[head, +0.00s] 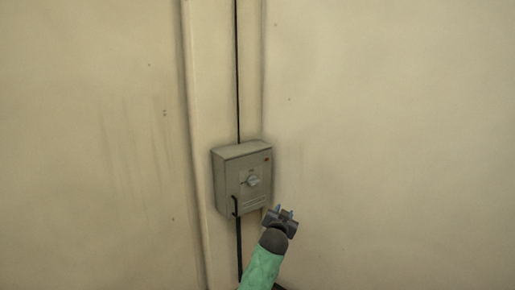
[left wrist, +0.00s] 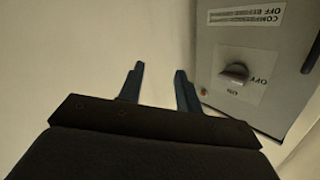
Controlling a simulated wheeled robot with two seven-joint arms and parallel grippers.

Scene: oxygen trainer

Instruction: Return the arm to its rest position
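My left gripper (head: 284,212) is raised just to the right of the lower right corner of a grey switch box, on the green-sleeved arm. In the left wrist view its two blue fingers (left wrist: 158,82) stand apart with nothing between them. The grey switch box (head: 230,201) is fixed to the wall and has a rotary knob (head: 252,180) on its front. In the left wrist view the box (left wrist: 212,62) is at the right, upside down, with the knob (left wrist: 235,73) beside the fingers and not between them. My right gripper is not in view.
A black cable (head: 238,70) runs down the wall into the top of the box and continues below it. A vertical pipe-like trim (head: 194,120) stands left of the box. The wall to the right is bare.

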